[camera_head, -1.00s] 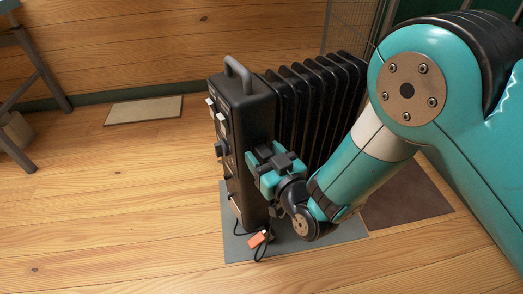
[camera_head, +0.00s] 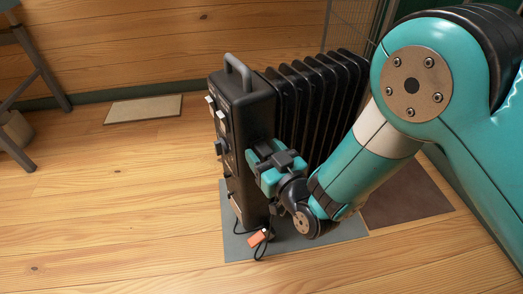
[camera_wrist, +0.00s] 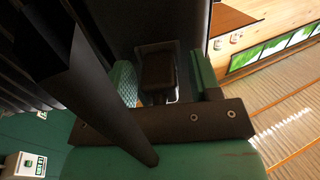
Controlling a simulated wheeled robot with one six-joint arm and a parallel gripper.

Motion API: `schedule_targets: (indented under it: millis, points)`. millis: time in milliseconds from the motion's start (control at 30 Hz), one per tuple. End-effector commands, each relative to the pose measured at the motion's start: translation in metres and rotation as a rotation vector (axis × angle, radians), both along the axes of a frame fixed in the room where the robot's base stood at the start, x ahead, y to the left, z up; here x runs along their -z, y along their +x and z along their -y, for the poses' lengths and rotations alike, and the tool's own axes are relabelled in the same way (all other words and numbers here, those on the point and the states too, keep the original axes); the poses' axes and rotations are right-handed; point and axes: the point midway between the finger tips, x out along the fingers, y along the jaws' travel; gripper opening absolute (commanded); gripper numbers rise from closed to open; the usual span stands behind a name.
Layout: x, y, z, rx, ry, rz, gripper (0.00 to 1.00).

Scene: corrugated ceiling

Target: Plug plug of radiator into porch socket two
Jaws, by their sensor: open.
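The radiator (camera_head: 243,140) is black and finned, with a handle on top and pale knobs on its front panel. It stands upright on a grey mat. An orange plug (camera_head: 258,237) with a black cable lies on the mat at the radiator's foot. My gripper (camera_head: 262,160) is open beside the radiator's dark side, well above the plug; I cannot tell whether it touches. In the wrist view, its teal fingers (camera_wrist: 165,82) stand apart, with a dark block between them that I cannot identify. Small pale fittings that look like sockets (camera_wrist: 235,38) show on the wooden wall; which is socket two is unclear.
A dark brown mat (camera_head: 405,197) lies right of the radiator, partly behind my arm. A beige mat (camera_head: 144,109) lies near the back wall. A stool-like frame (camera_head: 38,65) stands at far left, and a wire mesh panel (camera_head: 350,25) behind. The left floor is clear.

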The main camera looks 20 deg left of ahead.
Motion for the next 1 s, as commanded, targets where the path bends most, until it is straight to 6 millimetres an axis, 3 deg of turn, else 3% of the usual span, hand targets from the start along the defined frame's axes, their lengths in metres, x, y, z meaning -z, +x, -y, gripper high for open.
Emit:
schedule_targets:
  millis: [300,567,1000]
  points:
    - [0.0003,-0.0001,0.0001,0.000,0.000,0.000,0.57]
    - [0.0001,0.0001,0.0001,0.000,0.000,0.000,0.00]
    - [0.0014,-0.0047,0.0060,0.000,0.000,0.001,0.00]
